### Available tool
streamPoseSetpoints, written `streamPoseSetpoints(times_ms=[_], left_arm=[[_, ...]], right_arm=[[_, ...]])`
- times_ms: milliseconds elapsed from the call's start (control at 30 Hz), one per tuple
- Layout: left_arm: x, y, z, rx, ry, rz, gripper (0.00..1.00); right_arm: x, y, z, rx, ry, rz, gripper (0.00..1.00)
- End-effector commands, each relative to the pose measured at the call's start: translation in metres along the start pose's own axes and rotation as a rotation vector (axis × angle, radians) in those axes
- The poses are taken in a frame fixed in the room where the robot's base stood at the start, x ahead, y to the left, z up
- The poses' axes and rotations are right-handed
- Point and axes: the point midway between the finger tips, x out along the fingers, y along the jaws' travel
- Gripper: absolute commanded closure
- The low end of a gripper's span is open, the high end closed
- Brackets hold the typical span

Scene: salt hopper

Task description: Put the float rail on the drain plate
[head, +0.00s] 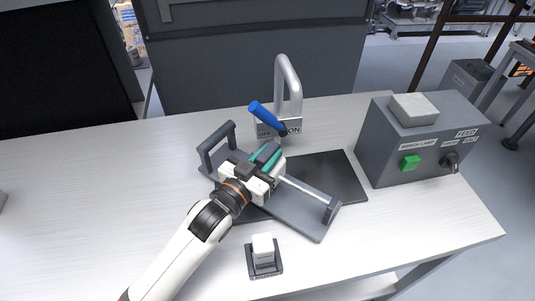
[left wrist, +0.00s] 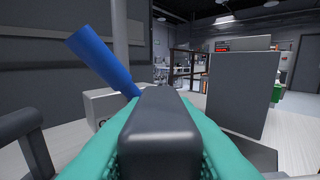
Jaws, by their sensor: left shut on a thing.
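What I take to be the float rail (head: 292,218) is a long grey slab with an upright handle at its left end, a short post at its right end and a thin white rod. It lies diagonally over the dark, flat drain plate (head: 346,174), which shows mainly at its right. I cannot tell if they touch. My left gripper (head: 266,156) is over the rail's middle, its teal fingers shut on a dark rounded piece, apparently part of the rail; this piece fills the left wrist view's middle (left wrist: 160,130). My arm hides part of the rail. My right gripper is not in view.
A grey pipe with a blue lever (head: 267,117) and an OFF/ON label stands behind the rail. A grey control box (head: 385,145) with a green button is at the right. A white block on a dark base (head: 264,270) sits near the front edge.

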Motion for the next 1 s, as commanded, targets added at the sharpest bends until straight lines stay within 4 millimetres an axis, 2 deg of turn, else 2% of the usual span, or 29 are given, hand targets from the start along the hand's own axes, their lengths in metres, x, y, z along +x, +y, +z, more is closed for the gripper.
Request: streamPoseSetpoints(times_ms=[267, 300, 400, 767, 867, 1000], left_arm=[[0.0, 0.0, -0.001, 0.001, -0.005, 0.0, 1.0], [0.0, 0.0, -0.002, 0.001, -0.001, 0.0, 0.72], [0.0, 0.0, -0.002, 0.001, -0.001, 0.0, 0.55], [-0.002, 0.0, 0.001, 0.001, 0.0, 0.0, 0.55], [-0.014, 0.0, -0.002, 0.0, 0.001, 0.001, 0.55], [-0.043, 0.0, -0.003, 0.001, 0.002, 0.0, 0.55]], right_arm=[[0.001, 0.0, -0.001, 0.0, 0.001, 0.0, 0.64], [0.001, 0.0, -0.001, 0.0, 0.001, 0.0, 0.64], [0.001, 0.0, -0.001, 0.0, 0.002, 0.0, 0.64], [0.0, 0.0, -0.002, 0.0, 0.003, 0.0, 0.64], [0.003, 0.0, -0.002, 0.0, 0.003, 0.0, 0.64], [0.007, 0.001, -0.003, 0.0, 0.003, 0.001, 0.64]])
